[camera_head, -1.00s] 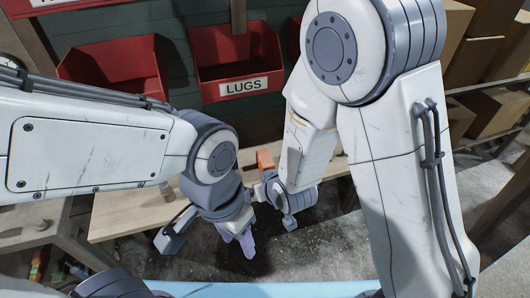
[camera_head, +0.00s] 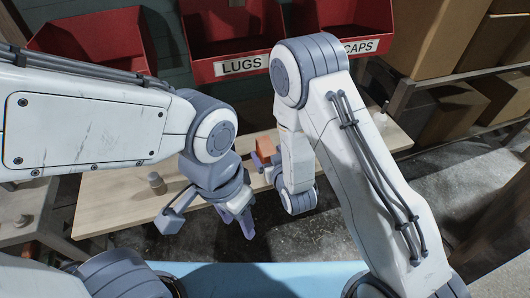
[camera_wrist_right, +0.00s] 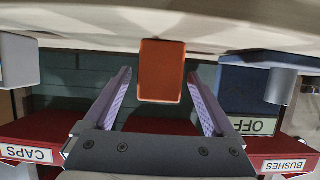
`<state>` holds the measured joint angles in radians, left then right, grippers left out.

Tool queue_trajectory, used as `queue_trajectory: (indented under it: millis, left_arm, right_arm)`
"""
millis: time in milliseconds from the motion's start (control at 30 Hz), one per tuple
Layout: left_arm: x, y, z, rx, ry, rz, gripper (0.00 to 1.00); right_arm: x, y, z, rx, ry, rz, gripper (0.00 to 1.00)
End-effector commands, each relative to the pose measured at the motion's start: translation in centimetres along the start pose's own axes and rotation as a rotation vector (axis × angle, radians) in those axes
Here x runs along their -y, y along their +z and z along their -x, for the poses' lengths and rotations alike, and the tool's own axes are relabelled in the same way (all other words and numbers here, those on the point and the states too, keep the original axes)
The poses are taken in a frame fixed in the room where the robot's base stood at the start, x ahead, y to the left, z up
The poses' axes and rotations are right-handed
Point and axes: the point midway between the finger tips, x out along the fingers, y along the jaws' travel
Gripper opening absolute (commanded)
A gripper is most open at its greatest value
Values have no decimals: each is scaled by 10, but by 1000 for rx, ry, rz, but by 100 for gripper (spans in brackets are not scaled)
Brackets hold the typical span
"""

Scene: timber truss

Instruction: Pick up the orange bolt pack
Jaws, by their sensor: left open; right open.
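The orange bolt pack (camera_head: 265,148) stands upright on the wooden bench board (camera_head: 120,205) in the head view, partly hidden by my right arm. In the right wrist view the orange pack (camera_wrist_right: 161,52) lies centrally, between the two purple fingers of my right gripper (camera_wrist_right: 159,74). The fingers are open, with a gap on each side of the pack; I cannot tell how far the pack reaches between them. My left gripper (camera_head: 237,214) is open and empty, pointing down in front of the board's near edge.
Red bins labelled LUGS (camera_head: 236,65) and CAPS (camera_head: 358,47) stand behind the board. Small grey pieces (camera_head: 156,183) (camera_head: 380,115) stand on it. Cardboard boxes (camera_head: 450,40) are at the right.

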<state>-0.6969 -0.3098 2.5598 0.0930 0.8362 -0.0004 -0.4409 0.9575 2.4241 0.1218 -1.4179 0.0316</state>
Motion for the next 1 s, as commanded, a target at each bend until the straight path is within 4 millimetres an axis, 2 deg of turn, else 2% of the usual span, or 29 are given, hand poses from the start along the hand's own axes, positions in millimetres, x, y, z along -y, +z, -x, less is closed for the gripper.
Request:
queue_trajectory:
  millis: [167, 400, 533, 733, 867, 900, 967, 1000]
  left_arm:
    - [0, 0, 5, 0, 0, 0, 50]
    - [-1, 0, 10, 0, 0, 0, 50]
    - [-1, 0, 10, 0, 0, 0, 50]
    - [-1, 0, 10, 0, 0, 0, 50]
    - [-1, 0, 10, 0, 0, 0, 50]
    - [-1, 0, 10, 0, 0, 0, 50]
    - [-1, 0, 10, 0, 0, 0, 50]
    - [-1, 0, 10, 0, 0, 0, 50]
  right_arm:
    - [0, -2, -14, 1, 0, 1, 90]
    - [0, -2, -49, 1, -2, 1, 90]
    - [1, -2, -56, 1, -3, 1, 90]
    - [1, -1, -56, 2, -4, 2, 90]
    - [1, -1, -56, 2, -4, 2, 40]
    - [1, -1, -56, 2, -4, 2, 25]
    - [1, -1, -56, 2, -4, 2, 2]
    - [1, -1, -56, 1, -4, 2, 0]
